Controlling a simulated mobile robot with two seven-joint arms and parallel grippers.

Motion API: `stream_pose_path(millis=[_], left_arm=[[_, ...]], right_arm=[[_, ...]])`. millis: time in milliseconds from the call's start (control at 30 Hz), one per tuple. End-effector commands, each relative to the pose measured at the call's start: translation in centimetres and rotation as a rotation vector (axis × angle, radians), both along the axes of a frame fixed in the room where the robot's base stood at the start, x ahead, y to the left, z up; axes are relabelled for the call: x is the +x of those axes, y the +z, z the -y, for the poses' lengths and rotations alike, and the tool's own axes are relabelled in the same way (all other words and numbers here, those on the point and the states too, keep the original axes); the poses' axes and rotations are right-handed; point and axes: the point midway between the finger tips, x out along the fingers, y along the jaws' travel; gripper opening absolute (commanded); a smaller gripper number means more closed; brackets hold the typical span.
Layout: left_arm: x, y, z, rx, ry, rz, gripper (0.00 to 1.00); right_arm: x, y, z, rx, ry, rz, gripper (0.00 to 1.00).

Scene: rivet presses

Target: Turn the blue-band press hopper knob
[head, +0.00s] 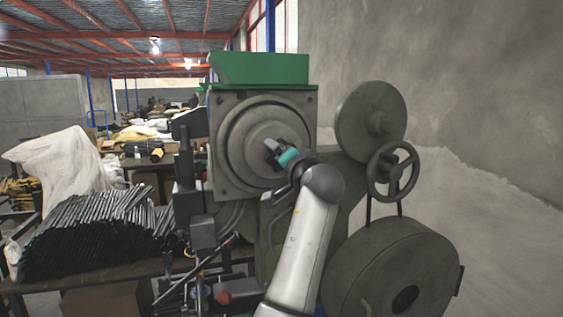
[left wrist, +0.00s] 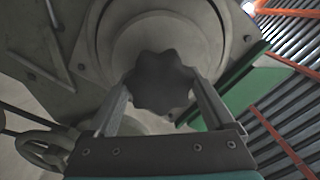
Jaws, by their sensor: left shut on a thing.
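The press (head: 228,110) is a grey-green machine with a green hopper (head: 262,70) on top and a round stepped hub on its face. In the left wrist view a dark lobed knob (left wrist: 162,82) stands at the middle of the hub. My left gripper (head: 273,151) reaches the hub centre; in the left wrist view its two fingers (left wrist: 160,90) lie on either side of the knob and are shut on it. In the head view the gripper mostly hides the knob. I see no blue band on the press. My right gripper is out of view.
A spoked handwheel (head: 392,171) and large round wheels (head: 392,272) stand to the right of the hub, close to my arm. A pile of dark rods (head: 90,232) lies on a table at the left. A red ball-ended lever (head: 224,297) is below the press.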

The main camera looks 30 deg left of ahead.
Motion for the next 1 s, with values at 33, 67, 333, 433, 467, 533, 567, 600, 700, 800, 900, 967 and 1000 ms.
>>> stream_pose_path(millis=[33,67,333,433,467,533,567,600,700,800,900,967,1000], left_arm=[[0.05,-0.28,0.08,-0.014,-0.001,0.009,0.31],[0.05,-0.28,0.08,-0.019,-0.001,0.015,0.31],[0.06,-0.18,0.08,-0.045,-0.001,0.047,0.31],[0.05,-0.16,0.07,-0.046,-0.002,0.049,0.31],[0.05,-0.16,0.07,-0.046,-0.002,0.049,0.31],[0.05,-0.16,0.06,-0.046,-0.002,0.049,0.31],[0.05,-0.15,0.07,-0.046,-0.002,0.049,0.31],[0.05,-0.15,0.07,-0.046,-0.002,0.048,0.31],[0.05,-0.14,0.07,-0.046,-0.002,0.048,0.88],[0.05,-0.13,0.06,-0.045,-0.001,0.048,0.99],[0.04,-0.10,0.04,-0.044,-0.001,0.049,1.00],[0.03,-0.07,0.04,-0.044,-0.001,0.049,1.00],[0.03,-0.07,0.04,-0.044,-0.001,0.049,1.00]], right_arm=[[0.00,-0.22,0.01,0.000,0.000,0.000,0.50],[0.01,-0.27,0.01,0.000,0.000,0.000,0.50],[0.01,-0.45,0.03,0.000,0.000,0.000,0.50],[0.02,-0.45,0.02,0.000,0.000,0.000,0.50],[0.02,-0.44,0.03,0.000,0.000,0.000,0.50],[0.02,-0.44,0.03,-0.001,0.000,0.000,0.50],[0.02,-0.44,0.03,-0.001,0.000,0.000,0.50],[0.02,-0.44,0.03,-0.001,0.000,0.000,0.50],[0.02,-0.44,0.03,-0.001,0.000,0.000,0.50],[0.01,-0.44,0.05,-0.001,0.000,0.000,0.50],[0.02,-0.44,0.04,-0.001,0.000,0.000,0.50],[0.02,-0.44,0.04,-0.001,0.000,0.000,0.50],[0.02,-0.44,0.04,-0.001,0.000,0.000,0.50]])
